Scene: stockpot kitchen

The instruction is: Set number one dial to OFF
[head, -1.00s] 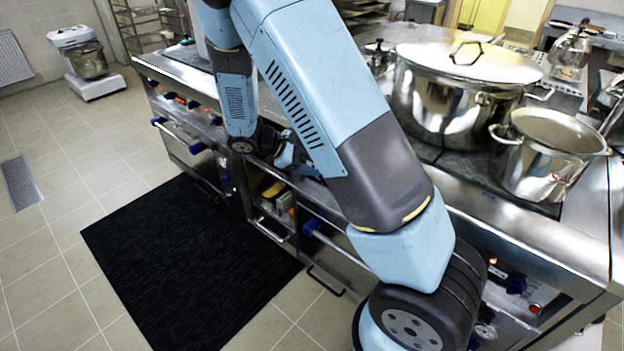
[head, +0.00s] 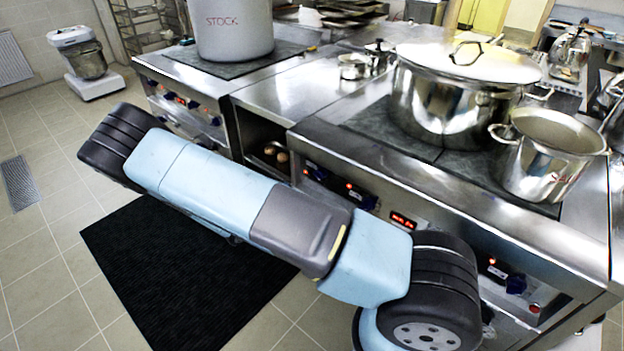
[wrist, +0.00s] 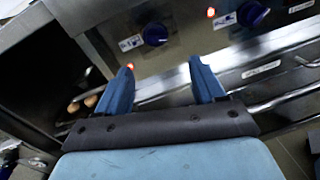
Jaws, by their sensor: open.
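Blue dials sit on the front panels of the stoves. In the head view one dial (head: 315,173) is at the left end of the right stove's panel, and a second dial (head: 365,201) is to its right. They appear in the wrist view as a near dial (wrist: 155,34) and a farther-right dial (wrist: 252,13), each beside a small label and near a red light.
A handle bar (wrist: 285,100) runs below the panel in the wrist view. An open shelf with brown round items (wrist: 82,104) is at left. A large lidded pot (head: 440,105), a smaller pot (head: 550,150) and a STOCK pot (head: 235,28) stand on the stoves.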

